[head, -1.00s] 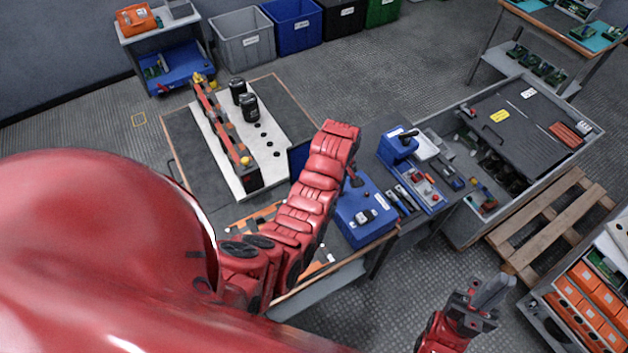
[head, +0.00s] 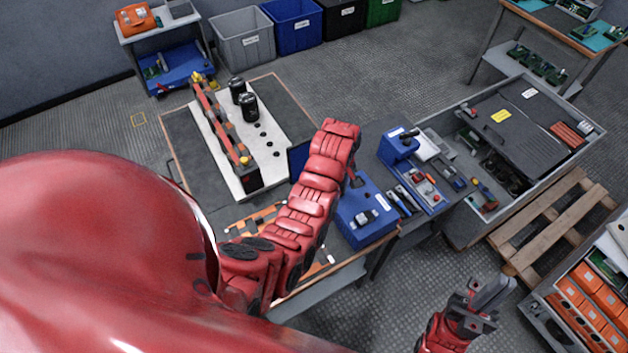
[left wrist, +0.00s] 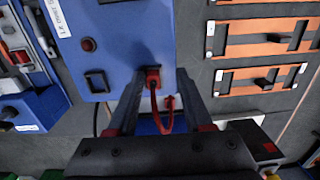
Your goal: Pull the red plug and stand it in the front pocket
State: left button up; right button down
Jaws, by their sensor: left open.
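In the left wrist view, the red plug (left wrist: 153,76) sits at the lower edge of the face of a blue box (left wrist: 130,32), with a red cable loop hanging below it. My left gripper (left wrist: 160,80) is open, with one finger on each side of the plug and a gap visible. In the head view the left gripper is hidden behind my left arm, over the blue box (head: 364,226). My right gripper (head: 495,290) is at the lower right, away from the bench, its fingers together and empty.
Orange panels with dark handles (left wrist: 265,82) lie right of the blue box. A blue tool tray (head: 425,190) stands beside it in the head view. Black cylinders (head: 249,107) stand on a white board further back. A grey chest (head: 455,232) and a wooden pallet are at the right.

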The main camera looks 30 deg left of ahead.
pick_arm(q)
notch_tip(320, 180, up, 17)
jog(key=p, duration=1.2)
jog(key=shift+w+t+p, duration=0.3)
jog(key=shift+w+p, duration=0.05)
jog(key=shift+w, duration=0.1)
